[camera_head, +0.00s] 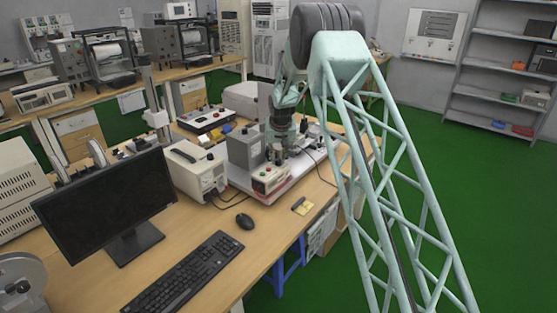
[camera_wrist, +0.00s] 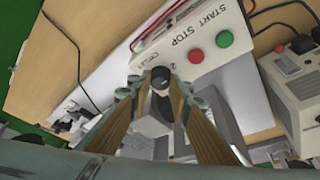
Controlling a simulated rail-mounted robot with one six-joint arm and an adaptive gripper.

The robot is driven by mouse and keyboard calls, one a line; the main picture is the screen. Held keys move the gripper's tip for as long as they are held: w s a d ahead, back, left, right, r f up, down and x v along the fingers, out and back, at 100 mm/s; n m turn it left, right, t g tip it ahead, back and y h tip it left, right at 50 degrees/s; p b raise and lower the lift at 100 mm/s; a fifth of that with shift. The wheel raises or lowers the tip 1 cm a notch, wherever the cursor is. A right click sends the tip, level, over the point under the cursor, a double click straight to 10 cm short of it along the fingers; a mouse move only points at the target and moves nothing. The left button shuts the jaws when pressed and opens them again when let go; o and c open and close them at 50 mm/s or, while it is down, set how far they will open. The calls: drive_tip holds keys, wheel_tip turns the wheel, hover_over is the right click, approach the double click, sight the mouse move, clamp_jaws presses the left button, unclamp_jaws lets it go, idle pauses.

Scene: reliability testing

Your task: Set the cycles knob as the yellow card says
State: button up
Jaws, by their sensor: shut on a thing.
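In the wrist view, the black cycles knob (camera_wrist: 160,74) stands on the light control box (camera_wrist: 185,30), beside printing that appears to read CYCLES. The fingers of my gripper (camera_wrist: 158,88) are on both sides of the knob and shut on it. Most of the knob's scale and its pointer are hidden or too small to read. In the head view, my gripper (camera_head: 279,153) reaches down to the control box (camera_head: 270,181) on the test machine. A small yellow card (camera_head: 304,209) lies on the table with a dark item at its edge. Its writing is too small to read.
A red button (camera_wrist: 196,56) and a green button (camera_wrist: 224,40) sit close to the knob. A mouse (camera_head: 244,221), a keyboard (camera_head: 185,275) and a beige instrument (camera_head: 196,172) stand nearby. Cables run across the table. The tabletop around the yellow card is mostly clear.

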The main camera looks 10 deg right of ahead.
drive_tip(key=shift+a+f+m+h+b, duration=0.1)
drive_tip(key=shift+m+h+b, duration=0.2)
drive_tip(key=shift+m+b, duration=0.4)
drive_tip(key=shift+w+a+m+g+h+b, duration=0.15)
drive_tip(key=shift+m+h+b, duration=0.25)
drive_tip(key=shift+m+b, duration=0.65)
drive_tip(key=shift+s+d+m+g+h+b, duration=0.1)
drive_tip(key=shift+m+g+h+b, duration=0.25)
drive_tip(key=shift+m+b, duration=0.7)
drive_tip(key=shift+w+a+m+h, duration=0.1)
drive_tip(key=shift+m+h, duration=0.35)
drive_tip(key=shift+m, duration=0.85)
drive_tip(key=shift+m+g+h, duration=0.3)
drive_tip(key=shift+m+g, duration=0.5)
drive_tip(key=shift+m, duration=0.8)
drive_tip(key=o, duration=0.8)
